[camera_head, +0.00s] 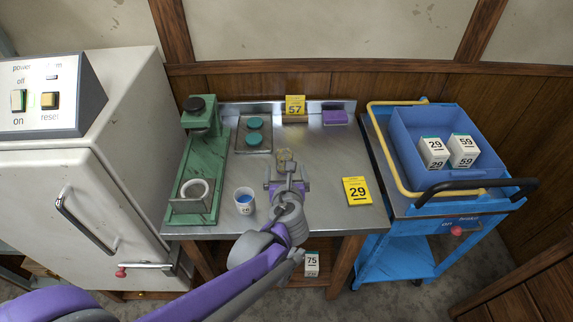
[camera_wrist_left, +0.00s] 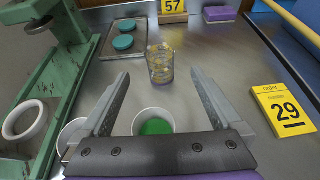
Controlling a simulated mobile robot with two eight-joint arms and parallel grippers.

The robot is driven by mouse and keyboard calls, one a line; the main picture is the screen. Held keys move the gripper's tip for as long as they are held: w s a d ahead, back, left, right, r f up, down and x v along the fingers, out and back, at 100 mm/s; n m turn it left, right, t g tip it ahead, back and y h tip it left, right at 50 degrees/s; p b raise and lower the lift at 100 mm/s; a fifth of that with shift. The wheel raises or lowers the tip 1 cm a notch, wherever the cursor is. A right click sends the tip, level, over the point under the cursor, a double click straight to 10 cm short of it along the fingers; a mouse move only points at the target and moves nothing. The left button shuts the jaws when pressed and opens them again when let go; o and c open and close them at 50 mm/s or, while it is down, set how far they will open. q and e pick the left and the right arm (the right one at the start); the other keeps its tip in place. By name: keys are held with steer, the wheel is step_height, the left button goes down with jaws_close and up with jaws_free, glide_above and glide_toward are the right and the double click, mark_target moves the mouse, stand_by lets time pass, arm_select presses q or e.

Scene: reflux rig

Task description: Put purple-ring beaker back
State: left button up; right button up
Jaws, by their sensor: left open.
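A clear glass beaker (camera_head: 285,160) with yellowish-brown marks or contents stands upright on the steel bench. It also shows in the left wrist view (camera_wrist_left: 160,64), just beyond my fingertips; I cannot make out a purple ring on it. My left gripper (camera_head: 286,172) is open and empty, its fingers (camera_wrist_left: 159,76) pointing toward the beaker, one to each side of its line. A white cup with green contents (camera_wrist_left: 153,122) shows below, between the fingers, and is hidden in the head view. My right gripper is not in view.
A white cup with blue contents (camera_head: 244,202) stands left of my gripper. A green stand (camera_head: 203,150) with a white ring is farther left. A tray with teal discs (camera_head: 253,138), yellow sign 57 (camera_head: 295,106), a purple block (camera_head: 335,117) and yellow sign 29 (camera_head: 357,190) surround clear steel.

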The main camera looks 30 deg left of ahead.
mark_target(284, 151)
arm_select(q)
steer(key=b+x, duration=0.1)
steer(key=x, duration=0.9)
steer(key=shift+w+a, duration=0.15)
steer(key=shift+w, duration=0.1)
jaws_close()
steer(key=shift+r, duration=0.15)
